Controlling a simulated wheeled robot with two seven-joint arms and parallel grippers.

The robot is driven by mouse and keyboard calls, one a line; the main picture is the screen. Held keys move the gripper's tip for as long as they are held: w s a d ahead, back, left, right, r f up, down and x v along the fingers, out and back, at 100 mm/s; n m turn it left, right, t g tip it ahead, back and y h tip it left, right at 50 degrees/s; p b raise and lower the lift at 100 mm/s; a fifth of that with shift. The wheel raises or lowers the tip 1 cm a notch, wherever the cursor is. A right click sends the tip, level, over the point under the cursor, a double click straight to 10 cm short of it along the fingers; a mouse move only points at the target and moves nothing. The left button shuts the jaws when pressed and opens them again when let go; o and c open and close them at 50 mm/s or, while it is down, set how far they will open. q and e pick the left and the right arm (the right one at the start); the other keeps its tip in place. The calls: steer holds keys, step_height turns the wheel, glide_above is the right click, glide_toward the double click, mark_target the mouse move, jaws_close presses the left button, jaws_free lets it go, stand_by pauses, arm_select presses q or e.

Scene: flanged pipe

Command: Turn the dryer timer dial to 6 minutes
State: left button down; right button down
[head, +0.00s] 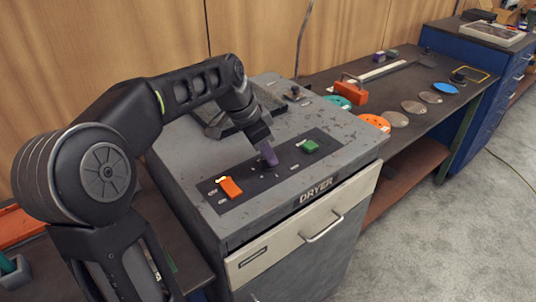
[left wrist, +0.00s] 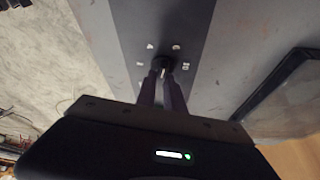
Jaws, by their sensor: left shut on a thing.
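The grey dryer (head: 215,160) stands in front of me with a dark control panel (head: 235,200) on its top. The timer dial (left wrist: 162,62) is a small dark knob in the left wrist view, with white marks around it that are too small to read. My left gripper (left wrist: 163,74) is shut on the dial, its two purple fingers on either side of it. In the head view the left gripper (head: 268,158) reaches down to the panel and hides the dial. My right gripper is not in view.
An orange switch (head: 230,187) and a green button (head: 309,146) flank the dial on the panel. A dark frame-like part (head: 215,122) lies behind. A workbench (head: 420,115) with coloured discs and an orange block (head: 350,93) stands to the right.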

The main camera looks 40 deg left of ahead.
arm_select(q)
steer(key=shift+m+g+h, duration=0.5)
steer(key=shift+m, duration=1.1)
steer(key=c, duration=1.4)
jaws_free()
steer(key=shift+c, duration=0.2)
steer(key=shift+s+a+r, duration=0.15)
steer(key=shift+a+r, duration=0.05)
steer(key=shift+r, duration=0.3)
steer(key=p+v, duration=0.1)
steer(key=v, duration=0.5)
steer(key=shift+r, duration=0.3)
steer(key=shift+s+a, duration=0.1)
steer(key=shift+s, duration=0.05)
